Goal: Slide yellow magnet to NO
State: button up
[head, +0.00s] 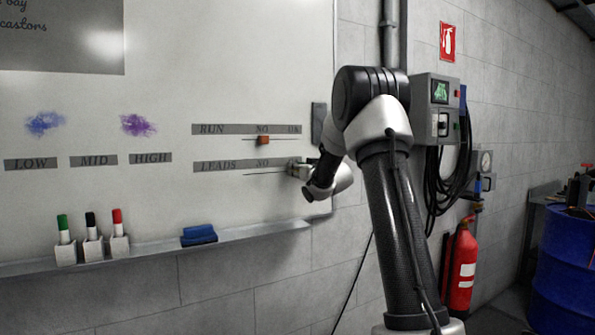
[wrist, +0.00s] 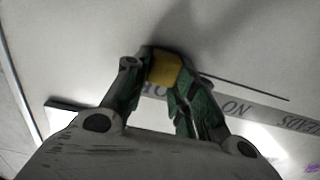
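The yellow magnet (wrist: 165,71) is on the whiteboard between my green fingertips, which appear to touch it on both sides. It sits at one end of the thin dark line (wrist: 245,88) beside the LEADS strip (wrist: 270,116). The NO label shows on that strip, away from the magnet along the line. Part of another label next to the magnet is covered by my fingers. In the head view, my gripper (head: 297,169) is at the right end of the LEADS strip (head: 230,165), right of its NO, and hides the magnet. My gripper (wrist: 160,75) looks shut on the magnet.
Above, an orange magnet (head: 263,140) sits under NO on the RUN strip (head: 235,129). A ledge (head: 140,251) below holds markers in cups and a blue eraser (head: 199,235). A grey control box (head: 437,108) and a red extinguisher (head: 461,265) are at the right.

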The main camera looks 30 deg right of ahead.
jog(key=a, duration=1.2)
jog(key=shift+s+a, duration=0.2)
jog(key=shift+a, duration=0.2)
grip_shut()
jog(key=o, duration=1.1)
grip_release()
jog(key=shift+a, duration=0.15)
jog(key=shift+c, duration=0.2)
jog(key=shift+s, duration=0.35)
send_near(261, 170)
jog(key=s, duration=0.5)
jog(key=shift+s, duration=0.1)
